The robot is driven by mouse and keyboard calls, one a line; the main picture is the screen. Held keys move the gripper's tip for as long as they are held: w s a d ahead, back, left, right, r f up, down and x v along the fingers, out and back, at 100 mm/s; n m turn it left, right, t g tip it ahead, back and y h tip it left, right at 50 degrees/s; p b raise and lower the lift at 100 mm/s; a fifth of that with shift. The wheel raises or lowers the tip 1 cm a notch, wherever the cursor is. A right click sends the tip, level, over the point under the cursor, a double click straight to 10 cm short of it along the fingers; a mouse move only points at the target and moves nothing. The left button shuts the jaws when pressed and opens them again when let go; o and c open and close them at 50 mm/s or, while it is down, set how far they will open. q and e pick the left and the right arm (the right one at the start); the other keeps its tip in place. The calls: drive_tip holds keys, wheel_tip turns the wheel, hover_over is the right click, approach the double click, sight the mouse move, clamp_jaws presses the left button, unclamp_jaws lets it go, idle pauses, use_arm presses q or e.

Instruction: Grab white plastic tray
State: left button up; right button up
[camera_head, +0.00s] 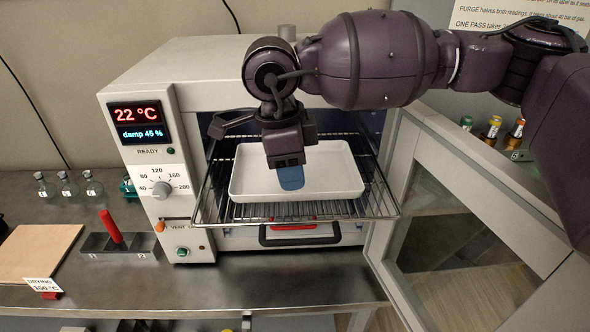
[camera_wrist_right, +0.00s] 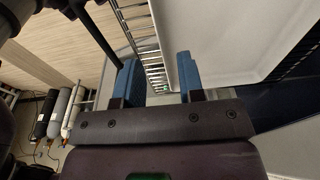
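The white plastic tray (camera_head: 330,185) is shallow and rectangular. It lies flat on the wire rack (camera_head: 375,205) that sticks out of the open oven. My right gripper (camera_head: 290,178) reaches down over the tray, with a blue fingertip showing against the tray's inside. In the right wrist view the two blue fingers of this gripper (camera_wrist_right: 160,78) are apart. The tray (camera_wrist_right: 235,35) fills the upper right there, and its edge runs between the fingers, with rack wires beside it. I cannot tell whether a finger touches the tray. My left gripper is not in view.
The oven (camera_head: 180,75) shows 22 °C. Its door (camera_head: 480,190) stands open on the right, near my right arm. A dark handle (camera_head: 300,238) is below the rack. Flasks (camera_head: 67,185), a wooden board (camera_head: 38,252) and a block with a red rod (camera_head: 112,228) stand left.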

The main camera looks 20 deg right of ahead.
drive_tip(key=shift+d+f+p, duration=0.25)
drive_tip(key=shift+f+p, duration=0.05)
drive_tip(key=shift+f, duration=0.85)
drive_tip(key=shift+d+f+p, duration=0.25)
drive_tip(key=shift+f, duration=0.85)
drive_tip(key=shift+c, duration=0.5)
clamp_jaws()
